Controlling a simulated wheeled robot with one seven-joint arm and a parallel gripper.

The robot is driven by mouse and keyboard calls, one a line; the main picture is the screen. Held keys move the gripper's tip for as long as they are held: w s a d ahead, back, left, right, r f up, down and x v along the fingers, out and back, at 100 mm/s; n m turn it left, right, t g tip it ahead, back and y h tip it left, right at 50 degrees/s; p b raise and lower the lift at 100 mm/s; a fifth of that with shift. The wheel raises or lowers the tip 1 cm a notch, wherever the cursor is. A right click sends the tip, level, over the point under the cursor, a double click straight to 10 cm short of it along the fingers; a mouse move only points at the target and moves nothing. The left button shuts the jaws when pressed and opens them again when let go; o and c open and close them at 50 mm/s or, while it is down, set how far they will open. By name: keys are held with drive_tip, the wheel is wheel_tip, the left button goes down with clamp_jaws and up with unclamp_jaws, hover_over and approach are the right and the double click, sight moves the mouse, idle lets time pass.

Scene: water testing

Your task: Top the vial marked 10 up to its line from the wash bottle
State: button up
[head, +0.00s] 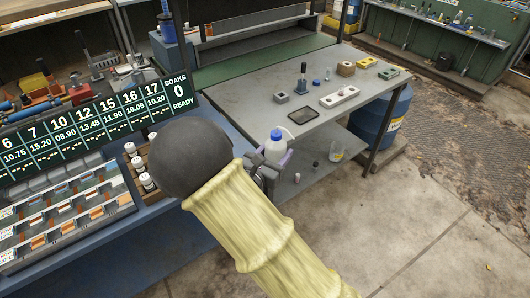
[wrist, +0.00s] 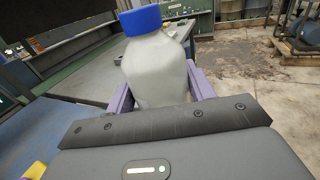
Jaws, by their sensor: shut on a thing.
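My gripper (head: 268,172) is shut on the wash bottle (head: 275,147), a whitish bottle with a blue cap, held upright. In the wrist view the wash bottle (wrist: 155,70) stands between the two purple fingers, its lower part hidden behind the gripper body. To the left of my arm, several small white-capped vials (head: 146,181) stand in a wooden rack (head: 140,164) on the blue bench. My arm hides part of the rack. The vial marked 10 cannot be told apart, as the vial labels are too small to read.
A dark board (head: 90,132) with numbered columns, a "SOAKS 0" count and "READY" stands behind a compartment tray (head: 70,225). The grey table (head: 240,88) holds small blocks and a dark flat tray (head: 304,115). A blue barrel (head: 385,125) stands at its right. The floor at right is clear.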

drive_tip(key=w+d+f+n+t+y, duration=0.2)
drive_tip(key=d+f+n+y, duration=0.1)
drive_tip(key=d+f, duration=1)
drive_tip(key=shift+w+f+y, duration=0.15)
drive_tip(key=shift+y, duration=0.55)
